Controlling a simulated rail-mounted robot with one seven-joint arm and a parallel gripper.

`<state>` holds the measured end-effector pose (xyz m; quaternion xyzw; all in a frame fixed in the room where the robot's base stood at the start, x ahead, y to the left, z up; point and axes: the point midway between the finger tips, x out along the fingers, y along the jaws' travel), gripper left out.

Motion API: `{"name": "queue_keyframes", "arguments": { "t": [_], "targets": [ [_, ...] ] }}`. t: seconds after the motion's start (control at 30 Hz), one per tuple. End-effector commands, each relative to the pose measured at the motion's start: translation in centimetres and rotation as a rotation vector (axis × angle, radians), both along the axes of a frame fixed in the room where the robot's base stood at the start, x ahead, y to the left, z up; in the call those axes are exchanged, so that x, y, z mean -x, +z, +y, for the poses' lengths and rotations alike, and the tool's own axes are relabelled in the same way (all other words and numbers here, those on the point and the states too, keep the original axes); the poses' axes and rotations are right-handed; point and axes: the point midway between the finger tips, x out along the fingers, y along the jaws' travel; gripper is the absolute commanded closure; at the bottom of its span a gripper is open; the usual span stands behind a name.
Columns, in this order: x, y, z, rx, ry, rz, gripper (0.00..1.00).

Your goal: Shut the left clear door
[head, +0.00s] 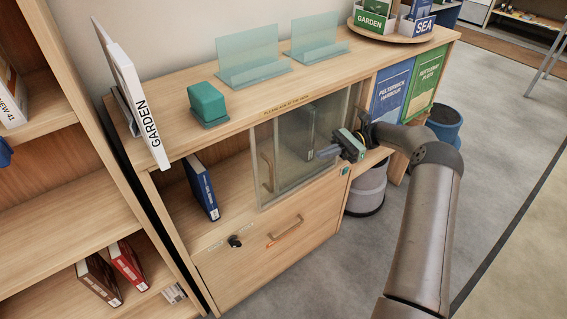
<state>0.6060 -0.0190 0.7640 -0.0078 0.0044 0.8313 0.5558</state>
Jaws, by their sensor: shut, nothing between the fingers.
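The left clear door (263,148) is a see-through sliding panel in the front of the wooden cabinet. It has a pale upright handle (267,172) near its left edge. It stands slid to the right, largely overlapping the other clear panel (297,160), so the left part of the shelf opening is uncovered. My gripper (324,153) is shut and empty, at the right part of the clear panels, to the right of the handle. I cannot tell whether it touches the glass.
A blue book (201,187) stands in the uncovered left opening. Below is a drawer (275,245) with a handle and a black knob. A teal box (207,101), clear teal stands (248,55) and a GARDEN book (137,95) are on top. Grey floor is free at front right.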

Motion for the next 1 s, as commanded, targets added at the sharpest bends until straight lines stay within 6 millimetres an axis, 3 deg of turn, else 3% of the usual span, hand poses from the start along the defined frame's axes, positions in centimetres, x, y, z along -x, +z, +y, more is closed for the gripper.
{"name": "queue_keyframes", "arguments": {
  "t": [0.13,0.27,0.7,1.0],
  "targets": [
    [0.1,0.0,0.3,-0.019,-0.006,0.01,1.0],
    [0.8,0.0,2.0,-0.016,-0.004,0.01,1.0],
    [4.2,-0.1,10.4,-0.014,-0.003,0.008,1.0],
    [5.1,-0.1,12.6,-0.014,-0.006,0.007,1.0]
  ]
}}
